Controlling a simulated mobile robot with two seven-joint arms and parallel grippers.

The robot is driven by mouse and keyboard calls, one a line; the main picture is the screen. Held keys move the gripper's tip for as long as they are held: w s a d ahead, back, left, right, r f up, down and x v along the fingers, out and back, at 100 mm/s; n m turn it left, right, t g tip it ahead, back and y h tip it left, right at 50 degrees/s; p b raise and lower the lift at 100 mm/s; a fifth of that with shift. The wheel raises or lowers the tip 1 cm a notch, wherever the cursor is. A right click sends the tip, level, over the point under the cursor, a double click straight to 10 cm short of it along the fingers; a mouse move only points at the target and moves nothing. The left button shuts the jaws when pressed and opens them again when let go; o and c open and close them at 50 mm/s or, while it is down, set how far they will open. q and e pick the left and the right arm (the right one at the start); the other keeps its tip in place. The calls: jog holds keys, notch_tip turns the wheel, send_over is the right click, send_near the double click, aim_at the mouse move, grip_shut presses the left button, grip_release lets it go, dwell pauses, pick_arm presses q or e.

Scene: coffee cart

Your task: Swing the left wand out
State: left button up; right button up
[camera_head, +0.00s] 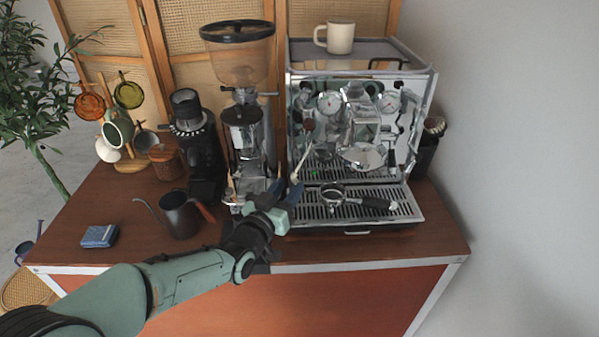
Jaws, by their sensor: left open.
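The espresso machine (385,133) stands at the right of the cart, with a shiny chrome front. Its left wand (300,164) is a thin light rod at the left of the front, with a dark knob (309,125) near its top. The rod slants down and left to a tip just above my left gripper. My left gripper (287,188) is open, its dark blue fingers close to the wand's lower end. I cannot tell whether a finger touches the wand. My right gripper is not in view.
A portafilter (372,203) lies on the drip tray (345,220). The grinder (245,130) stands close left of the machine. A dark gooseneck kettle (180,217) and a folded blue cloth (99,236) are at the left front. A cream mug (340,38) stands on top of the machine.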

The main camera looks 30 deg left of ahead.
pick_arm(q)
jog(key=w+p, duration=0.1)
jog(key=w, duration=0.5)
jog(key=shift+w+a, duration=0.1)
jog(key=shift+a, duration=0.1)
jog(key=shift+c, duration=0.3)
grip_shut()
